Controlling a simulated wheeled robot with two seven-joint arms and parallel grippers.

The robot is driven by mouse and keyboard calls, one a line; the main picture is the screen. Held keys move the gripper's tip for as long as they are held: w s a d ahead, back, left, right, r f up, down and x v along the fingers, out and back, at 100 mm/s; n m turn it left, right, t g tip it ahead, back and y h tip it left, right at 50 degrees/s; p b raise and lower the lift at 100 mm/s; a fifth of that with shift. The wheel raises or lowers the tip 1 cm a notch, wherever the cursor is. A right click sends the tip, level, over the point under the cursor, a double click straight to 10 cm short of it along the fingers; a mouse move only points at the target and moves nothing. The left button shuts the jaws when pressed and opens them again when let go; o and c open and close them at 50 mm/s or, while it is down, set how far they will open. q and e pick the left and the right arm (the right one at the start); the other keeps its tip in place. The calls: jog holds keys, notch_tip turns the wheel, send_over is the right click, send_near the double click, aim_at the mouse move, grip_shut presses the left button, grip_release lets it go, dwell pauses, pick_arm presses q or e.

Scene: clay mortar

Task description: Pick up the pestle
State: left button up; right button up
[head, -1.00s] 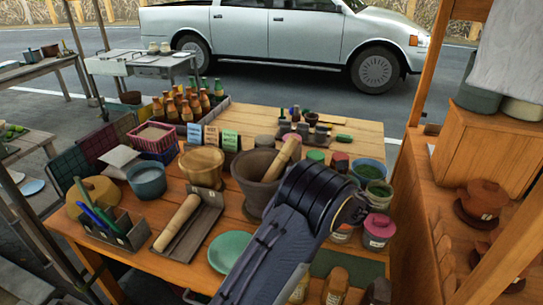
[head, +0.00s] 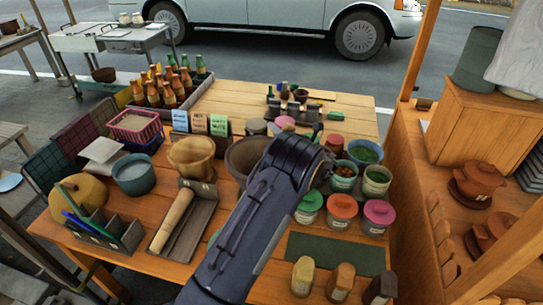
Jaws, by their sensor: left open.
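The grey-brown clay mortar (head: 240,157) stands on the wooden table, its right side hidden behind my left arm. The pestle leaning in it a second ago is now hidden by that arm. A pale wooden, pestle-like rod (head: 174,221) lies in a grey tray (head: 203,215) at the left front. My left gripper (head: 326,166) is at the end of the dark arm, right of the mortar and above the jars. It is open, small and largely hidden by its own wrist. My right gripper is out of view.
Lidded jars (head: 342,207) and open green-filled pots (head: 365,153) crowd the right. A wooden bowl (head: 191,157), blue bowl (head: 133,173) and bottle crate (head: 172,90) stand left and behind. A wooden post (head: 421,55) rises at right.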

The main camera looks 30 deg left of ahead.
pick_arm(q)
jog(key=shift+w+a, duration=0.1)
grip_shut()
dwell(0.4)
jog(key=shift+r, duration=0.1)
notch_tip(320, 180, up, 18)
jog(key=b, duration=0.2)
dwell(0.4)
jog(key=c, duration=0.8)
grip_release()
grip_shut()
